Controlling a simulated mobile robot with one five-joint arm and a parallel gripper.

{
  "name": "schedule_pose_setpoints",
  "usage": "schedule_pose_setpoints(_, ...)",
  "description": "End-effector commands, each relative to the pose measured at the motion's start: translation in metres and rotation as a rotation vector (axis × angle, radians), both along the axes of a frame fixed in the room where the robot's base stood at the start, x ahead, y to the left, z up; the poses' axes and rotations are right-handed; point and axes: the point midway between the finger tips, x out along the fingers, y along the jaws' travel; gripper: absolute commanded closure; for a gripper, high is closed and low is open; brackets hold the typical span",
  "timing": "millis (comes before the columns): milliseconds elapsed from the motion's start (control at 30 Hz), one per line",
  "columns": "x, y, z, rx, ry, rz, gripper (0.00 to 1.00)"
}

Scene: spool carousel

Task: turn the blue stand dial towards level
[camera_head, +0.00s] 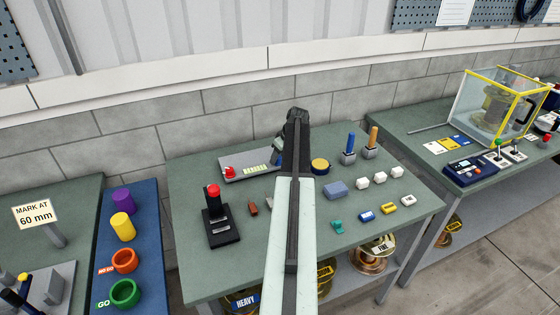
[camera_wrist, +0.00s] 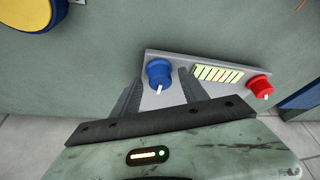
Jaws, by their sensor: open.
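The blue dial (camera_wrist: 158,69) sits at one end of a grey panel (camera_wrist: 205,62). It is a round knob with a white pointer towards the bottom of the wrist view. My gripper (camera_wrist: 160,76) is open, with one dark finger on each side of the blue dial; I cannot tell whether either finger touches it. A striped gauge (camera_wrist: 217,73) is beside the dial, and a red dial (camera_wrist: 260,86) with a white pointer is at the other end. In the head view, the blue dial (camera_head: 278,158) is partly hidden by my arm.
In the head view, a black joystick stand (camera_head: 217,222) with a red knob is at the bench's left. A yellow-topped round thing (camera_head: 320,165), blue-handled lever (camera_head: 350,145) and several small blocks lie right of my arm. The grey block wall is close behind.

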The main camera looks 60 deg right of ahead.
Motion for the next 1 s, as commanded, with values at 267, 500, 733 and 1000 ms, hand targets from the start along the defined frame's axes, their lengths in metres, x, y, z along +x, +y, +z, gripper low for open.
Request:
schedule_pose_setpoints(267,0.000,0.000,0.002,0.000,0.000,0.000,0.85)
schedule_pose_setpoints(500,0.001,-0.003,0.002,-0.005,-0.001,-0.005,1.00)
schedule_pose_setpoints(733,0.001,0.001,0.002,-0.006,-0.002,-0.068,1.00)
schedule_pose_setpoints(1000,0.002,0.003,0.002,-0.005,-0.001,-0.263,1.00)
